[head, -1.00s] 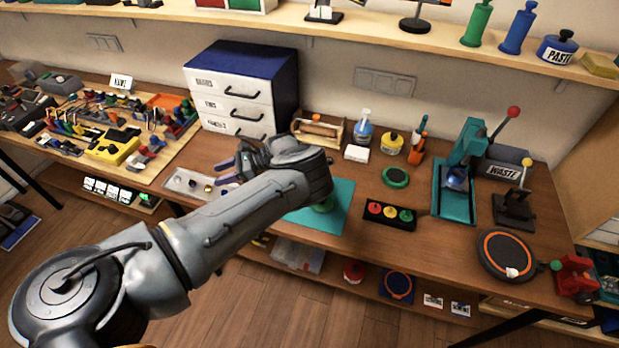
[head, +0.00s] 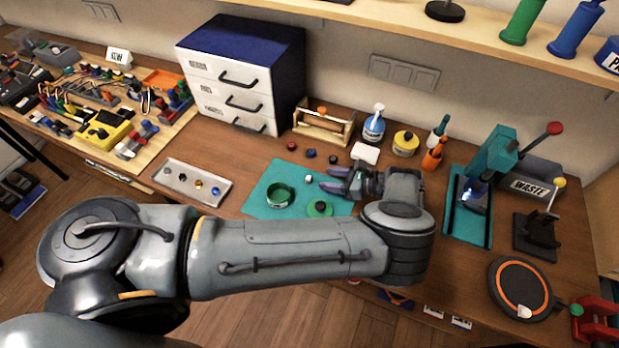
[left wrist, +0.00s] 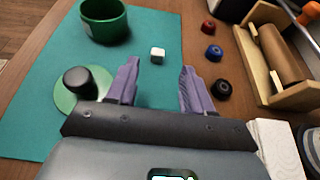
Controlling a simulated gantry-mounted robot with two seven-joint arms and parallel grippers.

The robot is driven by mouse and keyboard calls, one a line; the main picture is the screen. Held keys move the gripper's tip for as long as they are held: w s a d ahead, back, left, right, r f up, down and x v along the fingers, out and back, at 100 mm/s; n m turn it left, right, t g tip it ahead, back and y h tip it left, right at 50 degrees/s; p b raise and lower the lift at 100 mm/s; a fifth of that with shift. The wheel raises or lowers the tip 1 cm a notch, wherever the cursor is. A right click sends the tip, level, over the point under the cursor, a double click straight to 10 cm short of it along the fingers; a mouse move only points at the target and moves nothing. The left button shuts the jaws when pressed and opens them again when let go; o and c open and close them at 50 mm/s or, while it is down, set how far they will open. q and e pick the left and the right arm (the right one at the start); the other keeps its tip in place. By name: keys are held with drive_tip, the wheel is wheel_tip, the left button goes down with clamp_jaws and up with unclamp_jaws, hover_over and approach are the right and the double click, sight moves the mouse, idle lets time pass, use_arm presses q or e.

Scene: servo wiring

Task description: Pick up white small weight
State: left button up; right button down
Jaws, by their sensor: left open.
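A small white cube (head: 308,179), which looks like the white small weight, sits on the teal mat (head: 262,203) near its right back part. It also shows in the left wrist view (left wrist: 157,55), just beyond and between my fingertips. My left gripper (head: 329,180) is open and empty, to the right of the cube, with its fingers pointing at it. In the left wrist view my left gripper (left wrist: 160,67) has its two purple fingers apart, with nothing between them. My right gripper is in neither view.
A green open cup (head: 281,196) and a green lid with a dark knob (left wrist: 78,82) are close by on the mat. Red, blue and black small round pieces (left wrist: 214,53) lie just off the mat. A wooden holder (head: 324,126) stands behind. A metal tray (head: 216,192) is left.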

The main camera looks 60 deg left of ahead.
sight(309, 177)
use_arm(q)
drive_tip(key=shift+x, duration=3.25)
drive_tip(key=shift+d+f, duration=0.1)
drive_tip(key=shift+s, duration=0.1)
drive_tip(key=shift+c, duration=0.3)
clamp_jaws()
